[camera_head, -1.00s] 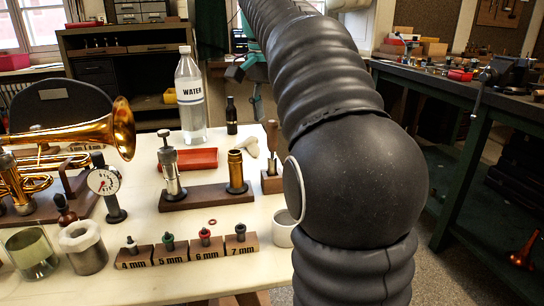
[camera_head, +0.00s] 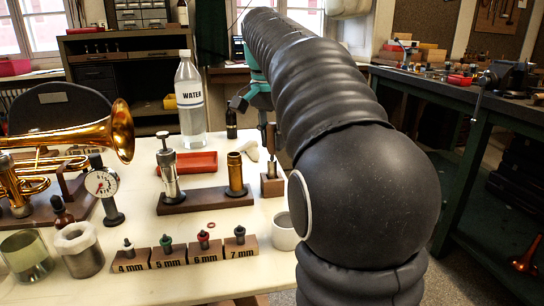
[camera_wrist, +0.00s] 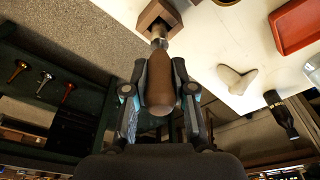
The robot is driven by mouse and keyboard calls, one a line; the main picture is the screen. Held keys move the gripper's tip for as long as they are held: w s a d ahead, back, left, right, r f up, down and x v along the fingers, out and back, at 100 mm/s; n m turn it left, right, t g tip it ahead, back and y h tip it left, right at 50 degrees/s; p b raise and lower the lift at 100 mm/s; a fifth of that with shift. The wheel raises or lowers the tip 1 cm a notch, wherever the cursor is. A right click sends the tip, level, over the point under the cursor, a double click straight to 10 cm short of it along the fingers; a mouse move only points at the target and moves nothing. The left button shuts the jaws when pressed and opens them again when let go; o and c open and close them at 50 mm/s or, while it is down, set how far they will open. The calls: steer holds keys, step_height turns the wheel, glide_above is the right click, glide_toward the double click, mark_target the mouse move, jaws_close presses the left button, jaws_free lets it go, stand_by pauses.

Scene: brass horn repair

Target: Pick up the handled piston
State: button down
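The handled piston has a brown wooden handle (camera_wrist: 161,85) with a metal stem below it. It stands upright in a small wooden block, and its handle also shows in the head view (camera_head: 270,136). In the head view my gripper (camera_head: 256,88) is above and behind the handle, partly hidden by my arm. The metal stem (camera_wrist: 158,40) shows between the handle and the block.
The wooden block (camera_head: 272,184) stands near the table's right edge, with a white cup (camera_head: 285,232) in front. Left of it, a brass tube (camera_head: 235,174) and a silver valve (camera_head: 168,172) share a wooden base. A red tray (camera_head: 188,163) and water bottle (camera_head: 191,100) stand behind.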

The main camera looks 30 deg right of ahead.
mark_target(273, 123)
steer(key=shift+r, duration=0.1)
step_height(273, 123, up, 4)
steer(key=shift+f+p, duration=0.1)
steer(key=shift+p, duration=0.55)
steer(key=s+d+r+p, duration=0.1)
steer(key=s+d+r, duration=0.2)
steer(key=d+r, duration=0.4)
steer(key=d, duration=0.4)
steer(key=shift+s+p, duration=0.2)
steer(key=shift+p, duration=0.15)
